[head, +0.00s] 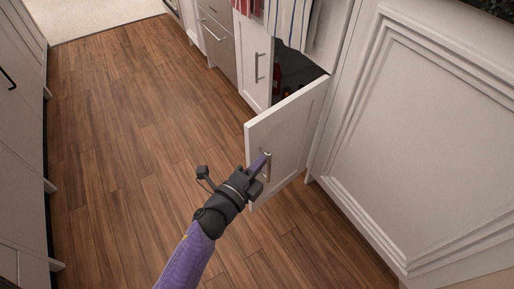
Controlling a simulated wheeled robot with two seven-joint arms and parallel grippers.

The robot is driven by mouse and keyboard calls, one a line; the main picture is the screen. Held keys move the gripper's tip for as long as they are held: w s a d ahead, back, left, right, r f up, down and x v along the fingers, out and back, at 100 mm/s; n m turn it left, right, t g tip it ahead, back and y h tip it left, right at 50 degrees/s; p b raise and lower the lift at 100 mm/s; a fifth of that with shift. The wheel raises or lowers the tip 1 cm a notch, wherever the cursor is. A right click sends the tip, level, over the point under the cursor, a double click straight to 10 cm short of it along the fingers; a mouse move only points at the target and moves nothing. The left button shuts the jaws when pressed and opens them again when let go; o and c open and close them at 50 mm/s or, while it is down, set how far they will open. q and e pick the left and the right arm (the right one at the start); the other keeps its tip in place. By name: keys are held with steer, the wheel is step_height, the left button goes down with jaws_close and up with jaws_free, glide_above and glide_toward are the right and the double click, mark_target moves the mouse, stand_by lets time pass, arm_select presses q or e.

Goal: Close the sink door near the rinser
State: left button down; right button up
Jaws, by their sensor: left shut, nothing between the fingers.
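The sink door (293,128) is a white cabinet door that stands open, swung out from the cabinet front over the wood floor. A metal bar handle (268,165) is on its outer face near the free edge. My left gripper (262,163) is shut with nothing between its fingers. Its fingertips are at the handle, and I cannot tell whether they touch it. The cabinet's dark inside (293,70) shows behind the door, with small red and dark items in it. The rinser cannot be made out. My right gripper is not in view.
Striped towels (288,20) hang over the top of the cabinet opening. A closed white door (254,62) with a handle adjoins it on the left. A white panelled wall (425,130) stands close on the right. Dark-handled cabinets line the far left. The wood floor (130,130) between is clear.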

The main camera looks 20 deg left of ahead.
mark_target(255, 144)
arm_select(q)
steer(key=w+a, duration=0.1)
steer(key=w+a+b, duration=0.1)
steer(key=w, duration=0.3)
steer(key=shift+a+b, duration=0.35)
steer(key=shift+a, duration=0.05)
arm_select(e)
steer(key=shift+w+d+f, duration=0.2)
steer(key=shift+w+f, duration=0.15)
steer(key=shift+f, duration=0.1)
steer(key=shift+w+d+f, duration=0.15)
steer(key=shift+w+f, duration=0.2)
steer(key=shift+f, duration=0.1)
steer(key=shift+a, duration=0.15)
